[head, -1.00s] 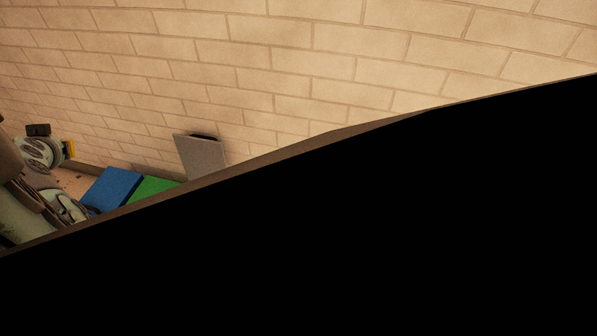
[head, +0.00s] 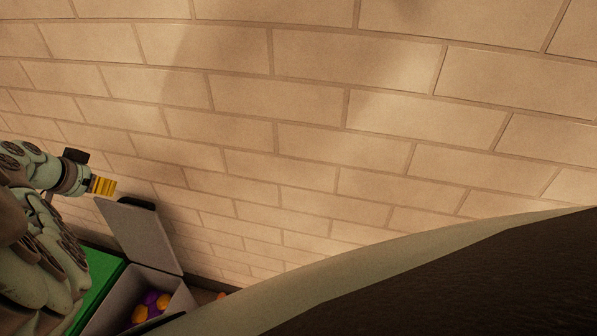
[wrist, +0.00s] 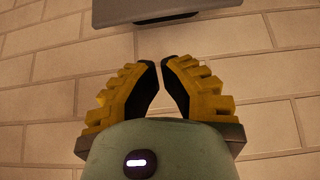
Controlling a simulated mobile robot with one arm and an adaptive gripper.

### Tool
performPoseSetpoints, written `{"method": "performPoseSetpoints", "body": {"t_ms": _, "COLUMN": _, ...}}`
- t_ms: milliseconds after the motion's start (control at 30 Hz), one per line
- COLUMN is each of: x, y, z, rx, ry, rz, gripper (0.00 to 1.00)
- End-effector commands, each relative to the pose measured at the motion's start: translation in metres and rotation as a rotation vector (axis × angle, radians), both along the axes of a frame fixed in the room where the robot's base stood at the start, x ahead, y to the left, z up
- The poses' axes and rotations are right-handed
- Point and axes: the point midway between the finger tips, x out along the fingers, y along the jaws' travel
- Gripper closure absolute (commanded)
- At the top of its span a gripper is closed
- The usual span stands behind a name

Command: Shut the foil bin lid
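A grey bin (head: 112,303) stands at the lower left of the head view. Its flat grey lid (head: 140,234) is raised steeply beside the brick wall, with a dark piece on its top edge. Orange and purple things (head: 150,303) lie inside the bin. My gripper (head: 110,187), with yellow fingers, is left of the lid's top and appears apart from it. In the wrist view its fingertips (wrist: 158,62) lean close together, with a narrow empty gap.
A green box (head: 98,280) stands directly left of the grey bin, partly behind my arm. The brick wall (head: 310,100) rises close behind the bin. A large dark surface with a pale rim (head: 430,290) covers the lower right and hides the bin's front.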

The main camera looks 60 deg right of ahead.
Motion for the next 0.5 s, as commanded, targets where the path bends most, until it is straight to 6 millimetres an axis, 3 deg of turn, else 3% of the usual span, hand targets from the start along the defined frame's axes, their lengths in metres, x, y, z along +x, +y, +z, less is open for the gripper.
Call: {"method": "performPoseSetpoints", "body": {"t_ms": 500, "x": 0.007, "y": -0.024, "z": -0.038, "rx": 0.001, "ry": 0.003, "rz": -0.003, "gripper": 1.0}}
